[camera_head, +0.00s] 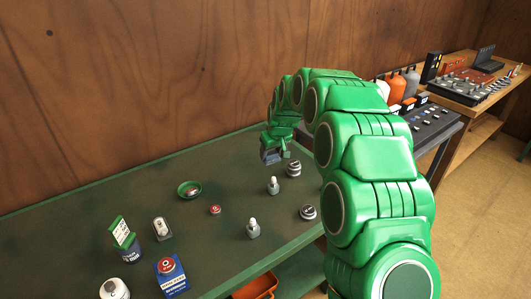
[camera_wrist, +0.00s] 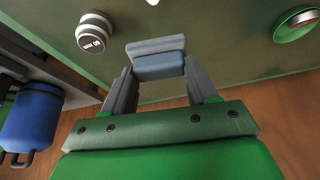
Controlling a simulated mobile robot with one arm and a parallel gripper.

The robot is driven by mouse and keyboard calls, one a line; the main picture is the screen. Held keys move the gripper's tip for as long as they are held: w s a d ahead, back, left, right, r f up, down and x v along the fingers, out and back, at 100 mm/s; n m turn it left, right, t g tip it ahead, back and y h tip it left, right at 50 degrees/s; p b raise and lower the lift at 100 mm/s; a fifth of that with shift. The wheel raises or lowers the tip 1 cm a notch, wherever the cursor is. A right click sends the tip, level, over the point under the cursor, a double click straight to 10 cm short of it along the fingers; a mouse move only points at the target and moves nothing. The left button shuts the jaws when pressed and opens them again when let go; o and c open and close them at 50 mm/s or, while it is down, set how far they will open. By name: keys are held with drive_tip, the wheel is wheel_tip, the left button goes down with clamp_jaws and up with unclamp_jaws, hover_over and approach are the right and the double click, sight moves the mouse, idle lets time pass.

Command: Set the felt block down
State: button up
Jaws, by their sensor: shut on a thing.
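The felt block is blue-grey with a paler strip along one side. In the wrist view the felt block (camera_wrist: 158,68) sits between the two grey fingers of my gripper (camera_wrist: 160,62), which is shut on it. In the head view my gripper (camera_head: 275,147) hangs over the back right part of the green bench (camera_head: 90,215), and the felt block (camera_head: 270,156) shows as a small grey-blue shape beneath it. I cannot tell whether the block touches the bench top.
A striped round tin (camera_head: 293,169) stands just right of my gripper. A dropper bottle (camera_head: 273,185) stands in front, and a green dish (camera_head: 189,189) lies to the left. A red-topped small tin (camera_head: 215,209) is nearer. Bare bench shows between the dish and my gripper.

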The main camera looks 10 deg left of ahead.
drive_tip(key=s+a+n, duration=0.2)
drive_tip(key=s+a, duration=0.8)
drive_tip(key=a, duration=0.4)
drive_tip(key=shift+y, duration=0.3)
drive_tip(key=shift+w+a+f, duration=1.2)
drive_tip(key=shift+w+f, duration=0.3)
drive_tip(key=shift+w, duration=0.4)
drive_tip(key=shift+w+a+f, duration=1.15)
drive_tip(key=shift+w+f, duration=0.3)
drive_tip(key=shift+w, duration=0.4)
drive_tip(key=shift+w+a+f, duration=1.2)
drive_tip(key=shift+w+f, duration=0.3)
drive_tip(key=shift+w, duration=0.4)
drive_tip(key=shift+f, duration=0.1)
drive_tip(key=shift+w+a+f, duration=0.15)
drive_tip(key=shift+w, duration=0.05)
drive_tip(key=shift+f, duration=1.6)
drive_tip(key=o, duration=1)
drive_tip(key=shift+f, duration=0.1)
drive_tip(key=shift+o, duration=0.2)
